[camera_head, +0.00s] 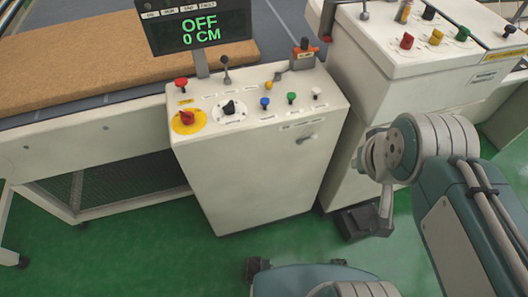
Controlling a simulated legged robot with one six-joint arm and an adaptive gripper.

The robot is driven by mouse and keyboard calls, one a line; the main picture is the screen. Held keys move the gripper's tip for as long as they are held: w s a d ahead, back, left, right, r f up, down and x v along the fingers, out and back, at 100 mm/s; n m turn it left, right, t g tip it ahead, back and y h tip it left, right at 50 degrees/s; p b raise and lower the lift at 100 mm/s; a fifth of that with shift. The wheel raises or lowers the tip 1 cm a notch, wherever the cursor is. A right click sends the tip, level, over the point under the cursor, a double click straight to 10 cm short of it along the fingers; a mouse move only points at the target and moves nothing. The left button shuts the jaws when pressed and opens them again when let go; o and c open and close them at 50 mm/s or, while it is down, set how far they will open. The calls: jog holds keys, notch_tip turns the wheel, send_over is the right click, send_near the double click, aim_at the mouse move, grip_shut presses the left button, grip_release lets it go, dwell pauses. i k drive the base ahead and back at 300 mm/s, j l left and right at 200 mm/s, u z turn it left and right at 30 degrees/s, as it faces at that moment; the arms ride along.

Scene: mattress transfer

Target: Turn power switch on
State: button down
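The white control console (245,180) stands in the middle of the view. On its sloped top are a red rotary knob on a yellow disc (187,118) and a black rotary knob on a white dial (229,108). The labels are too small to read, so I cannot tell which control is the power switch. The display (200,30) above reads "OFF" and "0 CM". My gripper (362,222) hangs low, right of the console and below its top, apart from the knobs. Its fingers are dark and small, and I cannot tell whether they are open.
A red button (181,83), a lever (226,70), blue, green and white buttons, and an orange-topped switch (304,48) crowd the console top. A second white console (350,90) stands at right. A brown mattress (80,60) lies at left. Green floor (120,250) is clear in front.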

aim_at(187, 118)
jog(key=u, duration=1.25)
